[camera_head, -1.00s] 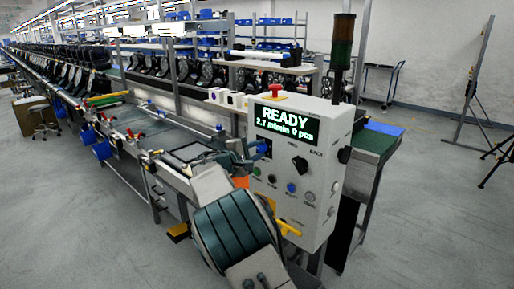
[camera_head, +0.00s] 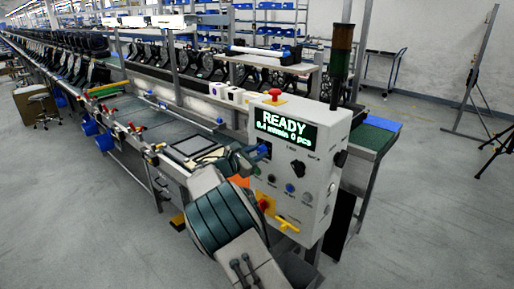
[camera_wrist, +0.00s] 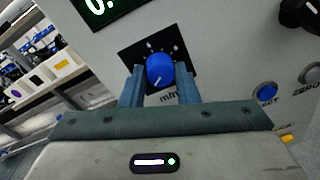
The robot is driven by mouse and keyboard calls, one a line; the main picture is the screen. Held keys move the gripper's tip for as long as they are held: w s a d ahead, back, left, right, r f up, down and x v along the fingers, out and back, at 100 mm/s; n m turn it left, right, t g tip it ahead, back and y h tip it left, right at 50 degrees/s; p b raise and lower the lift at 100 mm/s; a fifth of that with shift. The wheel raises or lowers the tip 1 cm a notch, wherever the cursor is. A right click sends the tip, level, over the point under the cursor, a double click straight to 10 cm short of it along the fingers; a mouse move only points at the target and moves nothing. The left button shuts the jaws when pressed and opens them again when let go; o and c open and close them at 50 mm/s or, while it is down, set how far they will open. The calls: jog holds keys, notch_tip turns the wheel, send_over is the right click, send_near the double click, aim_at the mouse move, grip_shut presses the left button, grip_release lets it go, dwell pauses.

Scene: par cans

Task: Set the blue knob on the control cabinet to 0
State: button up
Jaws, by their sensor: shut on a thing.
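The control cabinet (camera_head: 290,175) stands at the end of the line; its lit display (camera_head: 286,130) reads READY, with a small line that looks like 0.4 m/min and 0 pcs. The blue knob (camera_wrist: 160,68) sits on a black dial plate (camera_wrist: 186,76) with white marks. Its white pointer line points down and slightly left in the wrist view. My gripper (camera_wrist: 160,76) is shut on the knob, one finger on each side. In the head view my gripper (camera_head: 258,152) is at the cabinet's upper left and mostly hides the knob.
A blue button (camera_wrist: 265,92) and a grey button (camera_wrist: 311,74) lie right of the knob. A black rotary switch (camera_wrist: 300,12) is at upper right. A red button (camera_head: 275,94) tops the cabinet. A yellow-handled switch (camera_head: 286,226) is low on its front.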

jog(key=shift+f+n+p, duration=0.1)
jog(key=shift+n+p, duration=0.45)
jog(key=shift+n, duration=0.15)
jog(key=o, duration=1)
jog(key=b+v, duration=0.3)
jog(key=v, duration=1.1)
jog(key=shift+b, duration=0.35)
jog(key=shift+d, duration=0.1)
